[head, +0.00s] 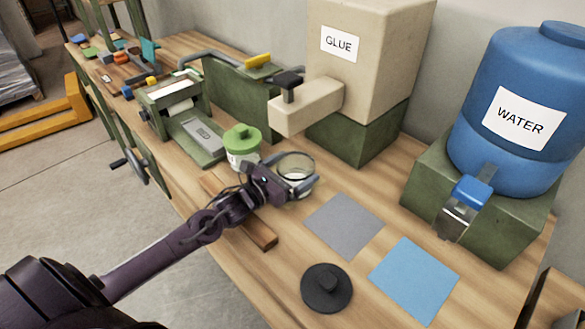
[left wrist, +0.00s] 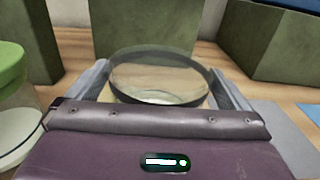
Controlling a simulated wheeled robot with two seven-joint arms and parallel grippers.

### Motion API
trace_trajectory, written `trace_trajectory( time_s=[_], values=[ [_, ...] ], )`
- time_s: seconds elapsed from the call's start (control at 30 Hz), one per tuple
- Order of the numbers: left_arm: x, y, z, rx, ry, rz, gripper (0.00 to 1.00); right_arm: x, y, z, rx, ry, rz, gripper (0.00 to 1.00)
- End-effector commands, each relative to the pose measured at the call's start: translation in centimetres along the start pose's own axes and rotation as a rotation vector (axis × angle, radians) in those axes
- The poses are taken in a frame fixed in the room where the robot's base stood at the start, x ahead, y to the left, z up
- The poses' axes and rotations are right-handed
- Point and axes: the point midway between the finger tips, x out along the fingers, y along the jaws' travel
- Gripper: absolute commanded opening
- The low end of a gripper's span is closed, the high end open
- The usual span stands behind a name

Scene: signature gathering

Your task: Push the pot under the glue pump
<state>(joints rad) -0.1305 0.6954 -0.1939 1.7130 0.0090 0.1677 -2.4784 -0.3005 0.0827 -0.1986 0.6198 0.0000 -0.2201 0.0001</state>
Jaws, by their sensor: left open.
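The pot (head: 296,167) is a clear, open-topped vessel with a dark rim, standing on the bench below and slightly right of the glue pump's spout (head: 305,106). The glue pump is a beige box (head: 375,50) labelled GLUE on a green stand, with a black knob on the spout. My left gripper (head: 294,181) is open, with its fingers on either side of the pot. In the left wrist view the pot (left wrist: 158,78) sits between the two fingers; I cannot tell whether they touch it. A black lid (head: 326,287) lies on the bench in front.
A jar with a green lid (head: 242,142) stands just left of the pot. A wooden strip (head: 252,231) lies below my gripper. Grey (head: 343,226) and blue (head: 413,280) mats lie to the right. A blue WATER tank (head: 520,95) stands at far right.

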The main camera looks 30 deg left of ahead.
Motion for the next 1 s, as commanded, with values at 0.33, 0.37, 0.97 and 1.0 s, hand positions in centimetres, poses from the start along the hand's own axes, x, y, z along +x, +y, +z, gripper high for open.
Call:
trace_trajectory(
  time_s=[0.33, 0.37, 0.97, 1.0],
  values=[
    [0.0, 0.0, 0.0, 0.0, -0.001, 0.0, 0.65, 0.0, -0.3, 0.0, -0.001, 0.0, -0.004, 0.53],
    [0.0, 0.0, 0.0, 0.0, -0.001, 0.0, 0.61, 0.0, -0.4, -0.1, 0.0, 0.0, -0.004, 0.53],
    [0.6, 3.3, -0.1, 0.003, -0.001, 0.004, 0.57, 1.9, -0.5, 0.1, 0.0, 0.001, -0.006, 0.53],
    [0.7, 3.5, 0.0, 0.003, -0.001, 0.004, 0.57, 2.0, -0.5, 0.1, 0.0, 0.001, -0.006, 0.53]
  ],
)
